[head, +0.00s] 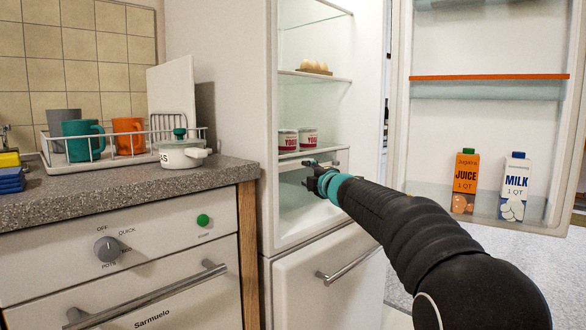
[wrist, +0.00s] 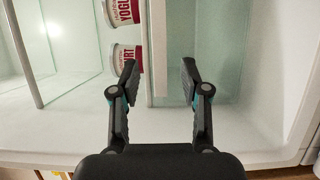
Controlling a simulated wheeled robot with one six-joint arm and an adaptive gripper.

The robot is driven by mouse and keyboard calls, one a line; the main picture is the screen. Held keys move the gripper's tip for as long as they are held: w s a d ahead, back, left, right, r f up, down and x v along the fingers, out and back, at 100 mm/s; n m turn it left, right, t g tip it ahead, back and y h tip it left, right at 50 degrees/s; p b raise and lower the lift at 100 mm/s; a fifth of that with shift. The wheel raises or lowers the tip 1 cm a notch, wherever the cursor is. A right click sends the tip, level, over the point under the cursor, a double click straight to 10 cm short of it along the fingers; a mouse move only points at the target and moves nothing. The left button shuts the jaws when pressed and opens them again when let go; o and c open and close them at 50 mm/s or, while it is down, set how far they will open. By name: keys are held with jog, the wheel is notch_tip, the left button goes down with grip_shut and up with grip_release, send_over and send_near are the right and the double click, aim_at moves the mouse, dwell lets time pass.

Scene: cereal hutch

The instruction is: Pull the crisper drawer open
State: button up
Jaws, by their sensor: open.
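The crisper drawer (head: 297,195) is a pale translucent bin at the bottom of the open fridge, under the shelf with the yogurt tubs. In the wrist view the drawer (wrist: 215,55) shows as a greenish panel with a white strip along its edge. My gripper (head: 313,176) is at the fridge opening in front of the drawer's upper part, and partly covers it. In the wrist view my gripper (wrist: 160,80) is open, with one finger on each side of the white strip. I cannot tell whether the fingers touch it. The drawer looks shut.
Two yogurt tubs (head: 298,139) stand on the shelf just above. Eggs (head: 314,67) sit higher up. The open fridge door (head: 480,120) at right holds a juice carton (head: 464,182) and a milk carton (head: 514,187). A counter (head: 110,190) with a dish rack stands at left.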

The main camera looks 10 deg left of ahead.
aim_at(293, 167)
jog(key=p+x, duration=0.4)
jog(key=x, duration=0.7)
jog(key=shift+w+a+p, duration=0.1)
jog(key=shift+w+p, duration=0.15)
jog(key=shift+p, duration=0.05)
grip_shut()
